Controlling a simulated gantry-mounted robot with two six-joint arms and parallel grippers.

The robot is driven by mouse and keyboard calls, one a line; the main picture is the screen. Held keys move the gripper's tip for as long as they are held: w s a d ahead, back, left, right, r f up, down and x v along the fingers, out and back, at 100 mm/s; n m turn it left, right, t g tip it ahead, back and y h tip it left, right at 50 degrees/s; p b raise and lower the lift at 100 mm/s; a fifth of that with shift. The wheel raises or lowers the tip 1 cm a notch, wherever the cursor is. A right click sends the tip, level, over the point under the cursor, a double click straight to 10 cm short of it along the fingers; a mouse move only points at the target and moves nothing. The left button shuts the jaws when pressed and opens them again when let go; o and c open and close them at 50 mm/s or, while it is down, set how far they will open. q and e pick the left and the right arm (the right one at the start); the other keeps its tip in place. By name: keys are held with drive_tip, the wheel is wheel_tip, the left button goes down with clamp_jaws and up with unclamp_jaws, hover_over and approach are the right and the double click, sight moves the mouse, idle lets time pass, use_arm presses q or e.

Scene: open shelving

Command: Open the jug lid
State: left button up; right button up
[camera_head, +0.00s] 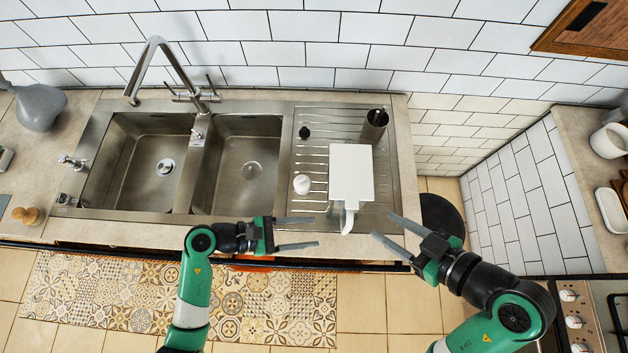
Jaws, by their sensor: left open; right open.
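The jug (351,177) is a white, boxy pitcher on the steel drainboard. Its flat square top faces up and looks closed. Its handle (348,219) points toward me. My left gripper (316,232) is open and empty, left of the handle and near the counter's front edge, with its fingers pointing right. My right gripper (382,227) is open and empty, right of the handle, with its fingers pointing left toward the jug. Neither gripper appears to touch the jug.
A dark cylinder (374,125) stands behind the jug. A small white item (302,184) and a black knob-like item (304,132) sit left of it on the drainboard (315,150). The double sink (240,175) lies further left with a tall faucet (155,60).

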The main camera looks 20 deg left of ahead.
sight(348, 228)
use_arm(q)
drive_tip(key=x, duration=1.1)
drive_tip(key=shift+w+d, duration=0.25)
drive_tip(key=shift+d, duration=0.05)
clamp_jaws()
idle(1.0)
